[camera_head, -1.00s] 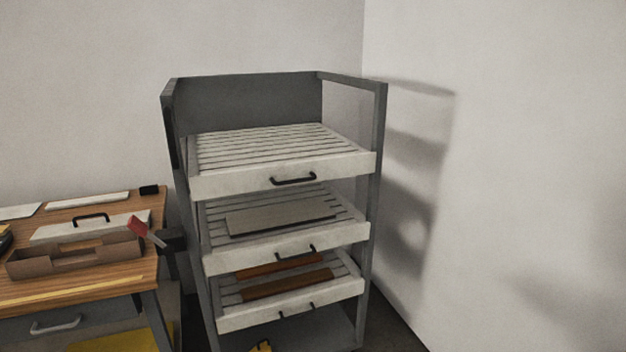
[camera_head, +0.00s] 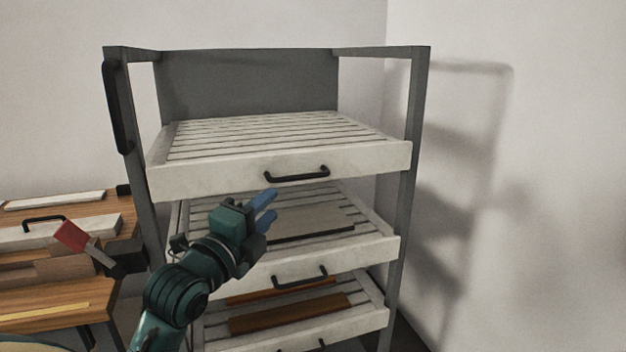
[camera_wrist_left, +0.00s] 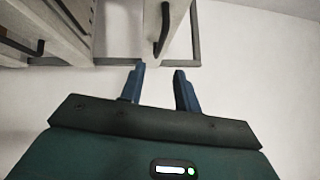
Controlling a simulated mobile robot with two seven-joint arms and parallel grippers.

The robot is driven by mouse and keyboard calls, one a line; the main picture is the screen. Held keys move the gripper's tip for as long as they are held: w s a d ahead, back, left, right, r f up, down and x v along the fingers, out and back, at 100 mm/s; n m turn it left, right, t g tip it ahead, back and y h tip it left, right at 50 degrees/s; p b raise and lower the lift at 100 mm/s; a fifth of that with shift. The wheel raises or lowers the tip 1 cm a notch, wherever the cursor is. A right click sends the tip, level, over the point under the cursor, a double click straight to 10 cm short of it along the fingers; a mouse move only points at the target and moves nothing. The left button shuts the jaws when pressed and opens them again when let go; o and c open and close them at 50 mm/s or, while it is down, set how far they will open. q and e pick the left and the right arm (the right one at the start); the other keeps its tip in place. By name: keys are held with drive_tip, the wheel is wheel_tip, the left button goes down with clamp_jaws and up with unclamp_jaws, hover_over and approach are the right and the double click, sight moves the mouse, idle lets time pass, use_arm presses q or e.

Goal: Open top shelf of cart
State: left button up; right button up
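The grey cart (camera_head: 408,150) holds several slatted white shelves with black handles. The top shelf (camera_head: 220,182) has a bare slatted surface, and its black handle (camera_head: 297,174) is on the front panel. My left gripper (camera_head: 268,210) is in front of the cart, a little below and left of that handle, apart from it. In the left wrist view the gripper's blue fingers (camera_wrist_left: 158,88) are spread with nothing between them. A black handle (camera_wrist_left: 163,28) on a white panel shows just beyond the fingertips there. My right gripper is not in view.
The middle shelf (camera_head: 350,252) carries a grey board (camera_head: 315,226); the lower shelf (camera_head: 365,319) carries brown boards (camera_head: 290,314). A wooden workbench (camera_head: 60,300) with a red-headed tool (camera_head: 72,236) stands left. A white wall (camera_head: 540,180) is close on the right.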

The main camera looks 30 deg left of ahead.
sight(299, 179)
use_arm(q)
drive_tip(key=w, duration=0.4)
drive_tip(key=w+r, duration=0.1)
drive_tip(key=w, duration=0.7)
drive_tip(key=shift+w+a+r+p, duration=0.2)
drive_tip(key=shift+a+r+p, duration=0.1)
drive_tip(key=shift+a+p, duration=0.1)
drive_tip(key=shift+c, duration=0.5)
clamp_jaws()
